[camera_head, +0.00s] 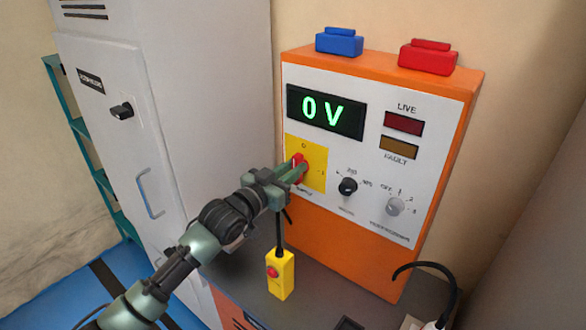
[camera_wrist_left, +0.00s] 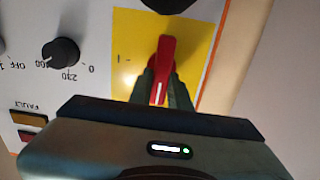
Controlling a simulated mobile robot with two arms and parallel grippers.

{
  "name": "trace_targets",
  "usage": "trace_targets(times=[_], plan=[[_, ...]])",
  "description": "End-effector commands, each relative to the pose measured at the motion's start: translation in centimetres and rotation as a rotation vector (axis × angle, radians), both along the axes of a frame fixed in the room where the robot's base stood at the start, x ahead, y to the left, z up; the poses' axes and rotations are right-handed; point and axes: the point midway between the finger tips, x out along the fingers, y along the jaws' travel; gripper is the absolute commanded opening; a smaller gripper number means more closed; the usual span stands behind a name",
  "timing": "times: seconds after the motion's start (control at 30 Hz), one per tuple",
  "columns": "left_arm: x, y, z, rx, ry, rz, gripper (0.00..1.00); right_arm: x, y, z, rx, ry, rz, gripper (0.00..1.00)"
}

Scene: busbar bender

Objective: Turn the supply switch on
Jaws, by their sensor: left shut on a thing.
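The red supply switch (camera_head: 297,165) sits on a yellow plate (camera_head: 318,160) on the front of the orange and white unit (camera_head: 330,222). My left gripper (camera_head: 303,172) is at the switch, shut on its red handle. In the left wrist view the red handle (camera_wrist_left: 166,60) is between the two fingers (camera_wrist_left: 160,92), and it points roughly along the fingers. The "0" mark is above the switch and a "1" mark is to its right in the head view. The display (camera_head: 324,113) reads 0 V. My right gripper is not in view.
A black knob (camera_head: 347,187) and a grey knob (camera_head: 394,207) are right of the switch. The LIVE lamp (camera_head: 403,123) and FAULT lamp (camera_head: 398,147) look dark. A yellow box with a red button (camera_head: 280,275) hangs below my gripper. A grey cabinet (camera_head: 190,90) stands left.

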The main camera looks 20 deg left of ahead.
Motion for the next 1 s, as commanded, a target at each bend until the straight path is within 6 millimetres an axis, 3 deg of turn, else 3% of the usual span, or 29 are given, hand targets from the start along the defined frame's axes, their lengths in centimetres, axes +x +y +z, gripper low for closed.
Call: trace_targets(times=[0.37,1.0], plan=[[-0.08,-0.25,-0.07,0.193,-0.067,-0.001,0.0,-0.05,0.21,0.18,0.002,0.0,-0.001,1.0],[-0.29,-0.83,-0.45,0.762,-0.274,-0.001,0.0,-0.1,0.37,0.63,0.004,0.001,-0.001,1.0]])
